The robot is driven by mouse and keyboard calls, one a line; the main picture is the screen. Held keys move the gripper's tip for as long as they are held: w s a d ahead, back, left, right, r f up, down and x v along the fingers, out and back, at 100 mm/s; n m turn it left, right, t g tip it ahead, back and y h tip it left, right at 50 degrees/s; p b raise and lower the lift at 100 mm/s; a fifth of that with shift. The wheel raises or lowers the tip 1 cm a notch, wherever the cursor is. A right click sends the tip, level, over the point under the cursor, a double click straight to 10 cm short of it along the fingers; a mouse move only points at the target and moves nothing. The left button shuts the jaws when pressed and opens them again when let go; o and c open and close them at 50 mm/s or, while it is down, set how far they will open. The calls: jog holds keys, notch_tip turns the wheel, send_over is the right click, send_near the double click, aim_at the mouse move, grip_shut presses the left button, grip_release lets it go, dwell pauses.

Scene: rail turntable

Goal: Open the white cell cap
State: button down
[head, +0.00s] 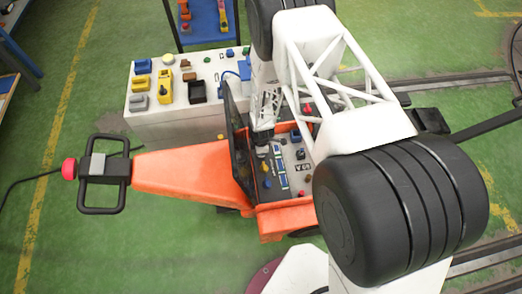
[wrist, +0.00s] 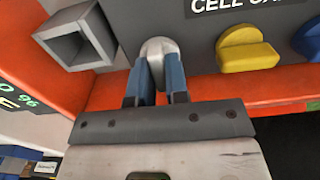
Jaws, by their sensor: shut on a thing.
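The white cell cap (wrist: 158,48) is a rounded pale knob on the dark panel (wrist: 140,15), seen in the wrist view left of a partly cut-off "CELL CA" label (wrist: 250,4). My gripper (wrist: 160,72) has its two blue fingers on either side of the cap and is shut on it. The fingers cover the cap's lower sides. In the head view the orange cart (head: 185,168) carries the panel with several small coloured parts. The white cap cannot be made out there behind my arm.
In the wrist view a yellow knob (wrist: 246,50) and a blue knob (wrist: 308,40) sit right of the cap, and a square grey socket (wrist: 78,40) sits left. In the head view a white table (head: 180,121) with several parts stands behind the cart.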

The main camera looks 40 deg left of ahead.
dwell(0.3)
jog(key=c, duration=1.1)
grip_release()
jog(key=shift+r, duration=0.1)
jog(key=shift+r, duration=3.8)
